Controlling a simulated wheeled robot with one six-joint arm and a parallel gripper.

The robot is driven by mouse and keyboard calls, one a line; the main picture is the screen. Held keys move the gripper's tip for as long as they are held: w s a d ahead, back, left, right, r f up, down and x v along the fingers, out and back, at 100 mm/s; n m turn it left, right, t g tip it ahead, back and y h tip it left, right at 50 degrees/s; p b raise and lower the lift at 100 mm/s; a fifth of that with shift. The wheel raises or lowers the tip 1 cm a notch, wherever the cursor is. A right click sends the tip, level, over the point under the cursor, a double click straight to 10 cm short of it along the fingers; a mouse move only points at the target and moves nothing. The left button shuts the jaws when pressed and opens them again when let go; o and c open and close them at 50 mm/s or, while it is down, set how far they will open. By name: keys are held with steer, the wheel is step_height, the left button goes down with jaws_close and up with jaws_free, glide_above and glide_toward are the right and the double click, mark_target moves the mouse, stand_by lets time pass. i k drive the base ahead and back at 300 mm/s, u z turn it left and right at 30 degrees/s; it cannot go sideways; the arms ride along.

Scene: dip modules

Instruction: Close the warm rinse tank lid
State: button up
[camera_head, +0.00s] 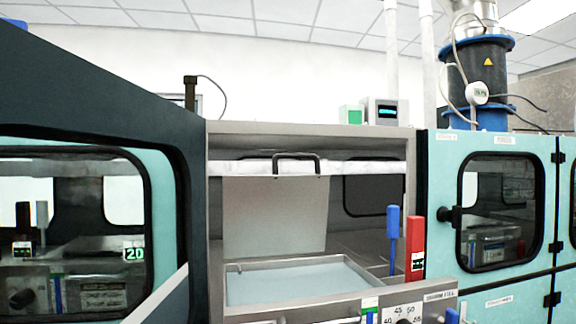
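An open rectangular tank (295,265) with a pale metal rim and light bluish contents sits in the middle bay. A temperature dial (402,315) with numbers is on the panel at its front. A flat beige panel (275,215) stands upright behind the tank; it looks like the raised lid, but I cannot be sure. A black handle (296,157) is on a pale horizontal edge across the top of the bay. The tank's top is uncovered. No label naming the tank is readable. My gripper is not in view.
A teal cabinet with a window (503,212) borders the bay on the right. A dark-framed teal panel (160,215) borders it on the left. The space above the tank looks clear.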

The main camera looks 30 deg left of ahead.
mark_target(275, 214)
steer(key=u, duration=1.55)
steer(key=k, duration=0.5)
steer(key=z, duration=0.4)
steer(key=i, duration=0.55)
steer(key=u, duration=0.9)
